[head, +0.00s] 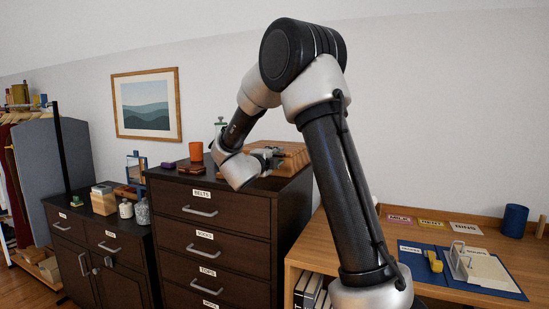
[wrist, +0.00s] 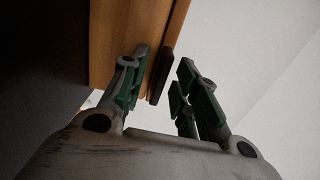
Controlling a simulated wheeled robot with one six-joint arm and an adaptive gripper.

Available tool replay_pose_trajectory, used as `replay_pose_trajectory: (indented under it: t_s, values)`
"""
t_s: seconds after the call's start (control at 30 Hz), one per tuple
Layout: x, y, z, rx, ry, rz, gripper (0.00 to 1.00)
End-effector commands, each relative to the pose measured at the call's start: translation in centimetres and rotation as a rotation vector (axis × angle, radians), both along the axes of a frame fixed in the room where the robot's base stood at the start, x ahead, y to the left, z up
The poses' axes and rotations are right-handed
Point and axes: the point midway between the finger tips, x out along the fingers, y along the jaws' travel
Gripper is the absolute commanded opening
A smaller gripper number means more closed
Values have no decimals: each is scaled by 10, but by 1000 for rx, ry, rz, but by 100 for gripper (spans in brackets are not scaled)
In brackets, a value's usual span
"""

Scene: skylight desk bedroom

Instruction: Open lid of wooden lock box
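The wooden lock box (head: 291,157) sits on top of the dark chest of drawers, partly hidden by my arm. My gripper (head: 272,157) is at its near left side. In the wrist view my gripper (wrist: 164,62) has its fingers apart, with nothing clamped. The box's brown wood (wrist: 125,28) shows beyond the left finger. A dark narrow piece (wrist: 160,76) along the wood's edge lies between the two fingers. I cannot tell whether a finger touches the wood. The lid looks closed, but the view is partly blocked.
An orange cup (head: 196,151) and a small dark red-brown item (head: 192,168) stand left of my gripper on the chest of drawers (head: 230,215). The wooden desk (head: 320,248) with a blue mat and a blue cup (head: 514,220) is at right.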

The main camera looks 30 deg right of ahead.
Motion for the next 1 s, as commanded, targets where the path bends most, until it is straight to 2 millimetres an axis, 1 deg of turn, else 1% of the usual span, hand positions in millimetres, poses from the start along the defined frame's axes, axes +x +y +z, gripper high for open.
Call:
replay_pose_trajectory:
  t_s: [0.07,0.1,0.23,0.27,0.53,0.67,0.77,0.87,1.0]
  values:
    - [0,0,0,0,0,0,30]
    - [0,0,0,0,0,0,27]
    - [0,0,0,0,0,1,3]
    - [0,0,0,0,0,0,0]
    - [0,1,1,2,1,1,0]
    - [-1,0,7,15,7,0,0]
    - [0,0,17,37,24,0,0]
    - [0,0,33,76,49,1,0]
    - [2,-4,64,155,104,0,0]
